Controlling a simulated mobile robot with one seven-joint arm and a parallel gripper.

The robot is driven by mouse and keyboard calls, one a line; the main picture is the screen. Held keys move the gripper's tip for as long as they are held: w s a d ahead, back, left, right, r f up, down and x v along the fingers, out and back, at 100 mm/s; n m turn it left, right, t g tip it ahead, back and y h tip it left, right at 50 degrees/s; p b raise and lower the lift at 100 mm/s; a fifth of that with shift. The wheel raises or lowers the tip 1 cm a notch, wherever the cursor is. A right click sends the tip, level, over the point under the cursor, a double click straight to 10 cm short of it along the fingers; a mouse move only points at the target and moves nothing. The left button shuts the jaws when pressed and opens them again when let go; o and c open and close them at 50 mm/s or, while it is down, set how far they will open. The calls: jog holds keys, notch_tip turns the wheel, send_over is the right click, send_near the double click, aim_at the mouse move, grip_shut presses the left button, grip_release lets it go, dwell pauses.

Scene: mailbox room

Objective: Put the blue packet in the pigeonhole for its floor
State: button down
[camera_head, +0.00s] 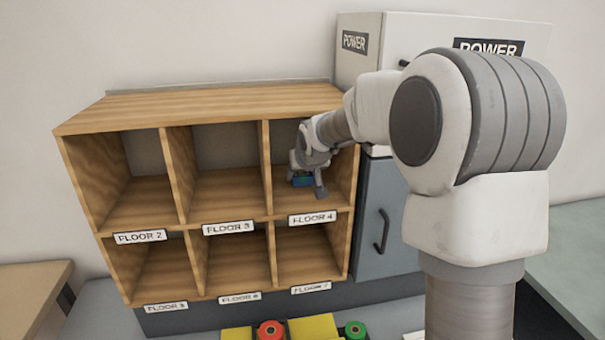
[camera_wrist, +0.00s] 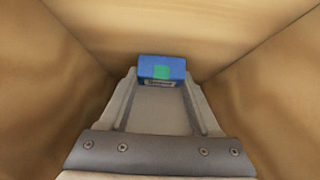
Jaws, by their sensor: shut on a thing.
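The blue packet (camera_wrist: 162,70) is between the fingertips of my gripper (camera_wrist: 163,85) in the wrist view. It has a green square and a small pale label on its face; I cannot read the label. In the head view, my gripper (camera_head: 306,180) is inside the upper right pigeonhole (camera_head: 337,172), above the FLOOR 4 label (camera_head: 312,217). The blue packet (camera_head: 301,180) shows there as a small patch low in the pigeonhole, partly hidden by the fingers. My gripper is shut on it. I cannot tell whether the packet touches the pigeonhole floor.
The wooden rack (camera_head: 200,105) has two rows of labelled pigeonholes, and the others look empty. A grey cabinet (camera_head: 385,220) stands right of it, under a white POWER box (camera_head: 360,40). Yellow blocks with a red knob (camera_head: 270,330) and a green knob (camera_head: 355,330) are in front.

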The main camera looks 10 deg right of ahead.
jog(key=shift+f, duration=0.2)
jog(key=shift+c, duration=0.5)
grip_release()
jog(key=shift+r, duration=0.15)
jog(key=shift+r, duration=0.15)
jog(key=v, duration=1.2)
jog(key=shift+s, duration=0.1)
